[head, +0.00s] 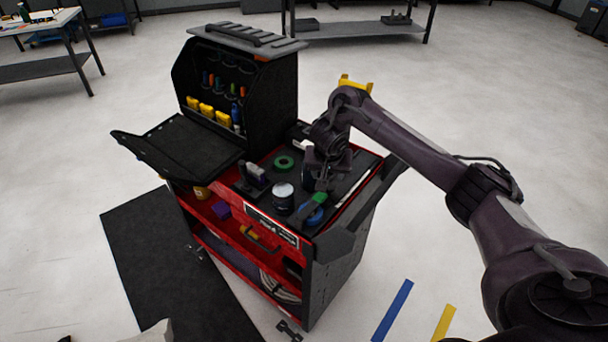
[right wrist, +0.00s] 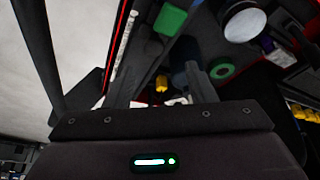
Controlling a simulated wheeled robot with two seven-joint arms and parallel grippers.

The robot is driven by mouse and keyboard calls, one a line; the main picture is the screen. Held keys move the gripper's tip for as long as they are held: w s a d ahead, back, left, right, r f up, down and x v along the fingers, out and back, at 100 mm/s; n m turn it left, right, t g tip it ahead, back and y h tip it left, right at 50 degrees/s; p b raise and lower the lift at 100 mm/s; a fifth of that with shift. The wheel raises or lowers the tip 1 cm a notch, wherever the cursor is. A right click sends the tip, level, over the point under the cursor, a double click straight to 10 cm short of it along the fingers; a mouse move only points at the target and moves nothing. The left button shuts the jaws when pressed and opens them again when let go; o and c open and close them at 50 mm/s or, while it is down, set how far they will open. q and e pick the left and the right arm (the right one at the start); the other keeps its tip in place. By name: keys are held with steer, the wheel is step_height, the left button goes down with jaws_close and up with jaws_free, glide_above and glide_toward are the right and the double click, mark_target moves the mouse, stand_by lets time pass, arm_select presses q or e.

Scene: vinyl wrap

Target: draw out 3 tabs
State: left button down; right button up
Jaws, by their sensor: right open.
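No part that I can clearly identify as a tab shows in either view. On the cart's top tray lie a green tape ring (head: 284,162), a dark can with a pale lid (head: 283,197), a blue ring (head: 313,215) and a small green-ended item (head: 319,198). My right gripper (head: 326,180) points down over the tray, close beside the green-ended item. In the right wrist view the jaws (right wrist: 165,72) are open, with nothing seen held. The green end (right wrist: 170,20) lies beyond one finger, and the green ring (right wrist: 222,69) lies beyond the other. My left gripper is out of view.
The red and black cart (head: 345,250) has a raised tool panel (head: 245,80) at the back left and a dark flap (head: 180,145) at the left.

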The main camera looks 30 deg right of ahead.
mark_target(330, 186)
steer(key=shift+d+f+b, duration=0.3)
steer(key=shift+f+b, duration=0.15)
steer(key=shift+f, duration=0.35)
steer(key=f, duration=0.1)
steer(key=d+f, duration=0.1)
steer(key=f, duration=0.1)
steer(key=shift+w+d+f+b, duration=0.1)
steer(key=shift+w+d+b, duration=0.1)
steer(key=shift+d+b, duration=0.1)
steer(key=shift+w+f, duration=0.6)
steer(key=shift+f, duration=0.45)
steer(key=shift+d, duration=0.1)
steer(key=c, duration=0.7)
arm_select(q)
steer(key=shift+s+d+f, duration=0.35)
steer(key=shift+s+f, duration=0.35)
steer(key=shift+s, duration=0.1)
arm_select(e)
jaws_close()
